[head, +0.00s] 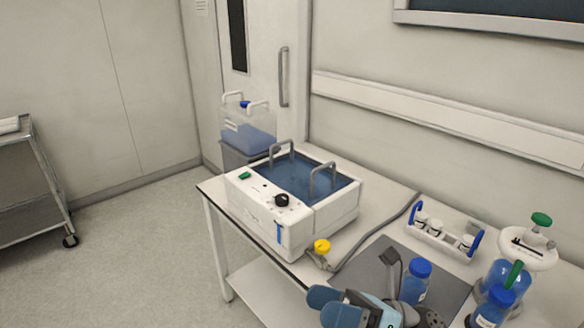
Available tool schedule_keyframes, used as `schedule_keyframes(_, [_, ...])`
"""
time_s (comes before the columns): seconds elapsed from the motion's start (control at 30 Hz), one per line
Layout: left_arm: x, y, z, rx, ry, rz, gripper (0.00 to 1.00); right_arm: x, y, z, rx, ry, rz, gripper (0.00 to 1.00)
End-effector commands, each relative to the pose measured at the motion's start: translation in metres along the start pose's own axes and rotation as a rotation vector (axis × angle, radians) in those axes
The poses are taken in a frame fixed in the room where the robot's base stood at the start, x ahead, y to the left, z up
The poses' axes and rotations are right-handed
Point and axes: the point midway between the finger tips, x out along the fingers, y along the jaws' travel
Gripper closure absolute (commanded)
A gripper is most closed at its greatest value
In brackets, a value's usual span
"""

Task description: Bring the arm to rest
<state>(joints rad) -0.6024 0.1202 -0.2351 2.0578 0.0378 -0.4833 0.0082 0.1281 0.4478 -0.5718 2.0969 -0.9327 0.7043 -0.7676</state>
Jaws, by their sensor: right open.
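The rest of my right arm is mostly cut off by the lower edge of the head view. My left gripper is not in view.
A white water bath (290,235) stands behind the gripper, with a yellow-knobbed fitting (322,246) beside it. A blue-capped bottle (416,280) stands close right of the gripper. A vial rack (446,236) and blue bottles (492,306) are further right.

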Motion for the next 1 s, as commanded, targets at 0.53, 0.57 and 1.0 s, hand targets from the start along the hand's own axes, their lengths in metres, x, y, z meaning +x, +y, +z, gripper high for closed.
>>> schedule_keyframes(0.53, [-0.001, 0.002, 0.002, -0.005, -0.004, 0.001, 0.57, -0.211, -0.116, -0.164, 1.795, -1.616, -0.376, 0.23])
schedule_keyframes(0.57, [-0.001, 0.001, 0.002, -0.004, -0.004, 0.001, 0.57, -0.218, -0.115, -0.178, 1.852, -1.675, -0.385, 0.23])
schedule_keyframes(1.0, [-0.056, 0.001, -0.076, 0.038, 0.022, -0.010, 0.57, -0.217, -0.049, -0.172, 2.036, -1.897, -0.422, 0.23])
